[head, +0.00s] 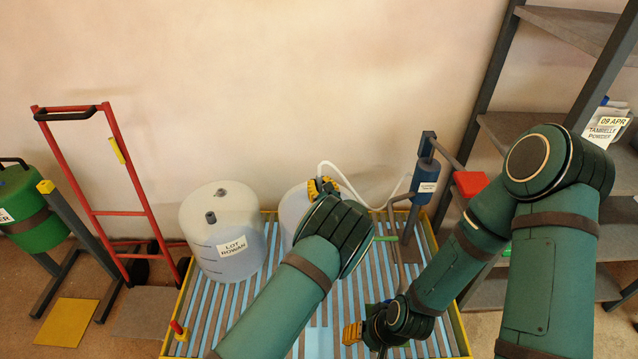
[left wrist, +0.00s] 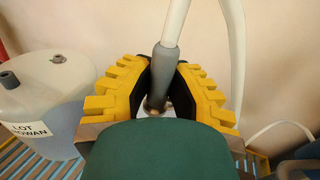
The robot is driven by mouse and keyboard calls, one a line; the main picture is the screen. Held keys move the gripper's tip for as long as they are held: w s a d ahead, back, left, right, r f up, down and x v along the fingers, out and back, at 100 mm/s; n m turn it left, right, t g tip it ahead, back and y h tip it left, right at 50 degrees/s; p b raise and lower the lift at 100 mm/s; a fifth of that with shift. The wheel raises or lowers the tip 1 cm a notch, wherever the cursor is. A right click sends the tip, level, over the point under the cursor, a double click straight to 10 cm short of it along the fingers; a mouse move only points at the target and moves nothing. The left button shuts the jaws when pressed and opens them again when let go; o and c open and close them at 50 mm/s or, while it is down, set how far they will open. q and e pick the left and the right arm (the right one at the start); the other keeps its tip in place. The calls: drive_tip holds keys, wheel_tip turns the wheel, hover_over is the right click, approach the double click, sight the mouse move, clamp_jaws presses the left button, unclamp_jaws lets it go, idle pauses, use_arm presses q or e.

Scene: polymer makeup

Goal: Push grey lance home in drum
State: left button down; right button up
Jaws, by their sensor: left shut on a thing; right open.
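The grey lance (left wrist: 164,68) stands near upright between the yellow fingers of my left gripper (left wrist: 160,92) in the left wrist view, with a white hose on its top. My left gripper (head: 322,187) is shut on it above the pale drum (head: 289,212). My left forearm hides most of this drum in the head view. The lance's lower end is dim behind the fingers, so how deep it sits cannot be told. My right gripper (head: 352,332) is open and empty, low over the slatted deck.
The white hose (head: 348,180) loops to a blue pump unit (head: 425,182) on a stand. A second pale drum labelled LOT ROWAN (head: 222,230) stands left on the yellow-rimmed deck (head: 462,340). A red hand truck (head: 120,212) and shelving (head: 500,130) flank it.

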use_arm(q)
wheel_tip(320, 180, down, 10)
idle(4.3)
drive_tip(key=c, duration=0.9)
unclamp_jaws()
drive_tip(key=shift+f, duration=0.1)
drive_tip(key=shift+o, duration=0.2)
drive_tip(key=shift+s, duration=0.15)
drive_tip(key=v, duration=0.7)
drive_tip(key=shift+s+d, duration=0.1)
drive_tip(key=shift+s, duration=0.05)
